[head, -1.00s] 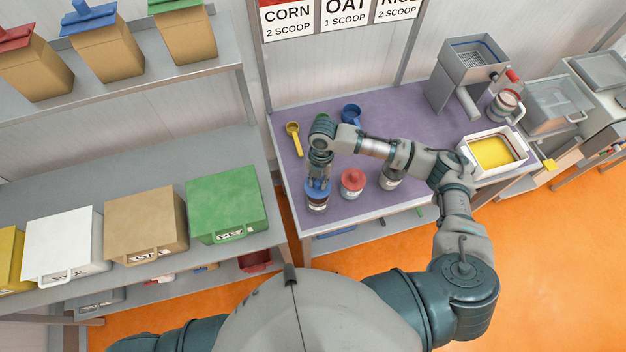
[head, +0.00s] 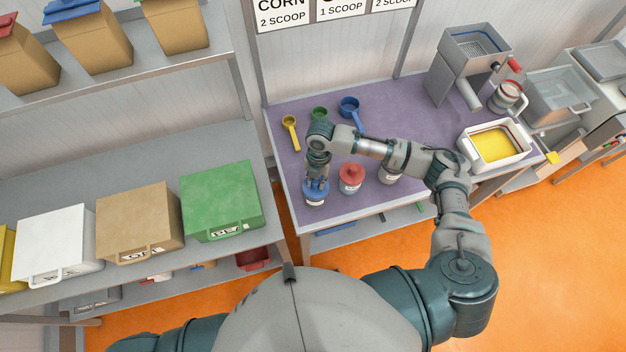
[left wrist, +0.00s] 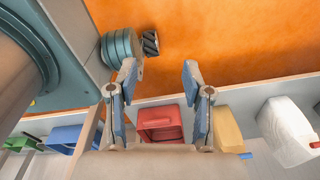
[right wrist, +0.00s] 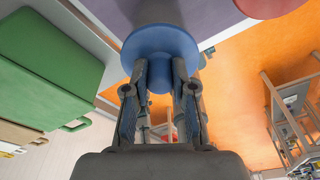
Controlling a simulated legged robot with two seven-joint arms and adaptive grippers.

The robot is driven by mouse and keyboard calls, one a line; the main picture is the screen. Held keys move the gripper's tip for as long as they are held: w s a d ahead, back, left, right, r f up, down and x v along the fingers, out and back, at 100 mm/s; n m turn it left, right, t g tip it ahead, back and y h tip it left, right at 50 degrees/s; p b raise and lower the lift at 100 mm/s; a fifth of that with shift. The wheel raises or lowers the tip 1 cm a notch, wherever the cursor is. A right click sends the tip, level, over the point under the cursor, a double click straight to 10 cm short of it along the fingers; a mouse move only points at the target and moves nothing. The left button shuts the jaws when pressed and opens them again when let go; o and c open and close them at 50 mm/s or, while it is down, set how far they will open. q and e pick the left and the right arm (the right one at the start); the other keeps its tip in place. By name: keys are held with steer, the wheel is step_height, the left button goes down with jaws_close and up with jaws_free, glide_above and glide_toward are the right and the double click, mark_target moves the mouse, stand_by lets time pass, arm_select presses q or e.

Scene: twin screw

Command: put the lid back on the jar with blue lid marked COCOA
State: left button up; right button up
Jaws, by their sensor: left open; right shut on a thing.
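The blue lid (head: 316,186) shows under my right gripper (head: 317,182) at the front left of the purple-topped table. In the right wrist view my right gripper (right wrist: 159,75) is shut on the knob of the blue lid (right wrist: 160,42). A jar (head: 316,201) with a pale label stands directly below the lid; its lettering is too small to read. The lid looks level and at the jar's mouth, but I cannot tell whether it is fully seated. My left gripper (left wrist: 160,78) is open and empty above the lower shelving, out of the head view.
Yellow (head: 290,130), green (head: 319,113) and blue (head: 349,106) scoops lie behind. A white tray (head: 470,158) with yellow contents sits at the table's right.

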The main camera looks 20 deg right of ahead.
steer(key=shift+d, duration=0.35)
steer(key=shift+a, duration=0.1)
steer(key=shift+a+r+p, duration=0.1)
steer(key=shift+a+p, duration=0.35)
steer(key=shift+a, duration=0.25)
steer(key=shift+d, duration=0.6)
steer(key=shift+a+p, duration=0.45)
steer(key=shift+a, duration=0.15)
arm_select(q)
steer(key=shift+d+r, duration=0.2)
steer(key=shift+r, duration=0.25)
steer(key=shift+d+r, duration=0.2)
steer(key=shift+r, duration=0.25)
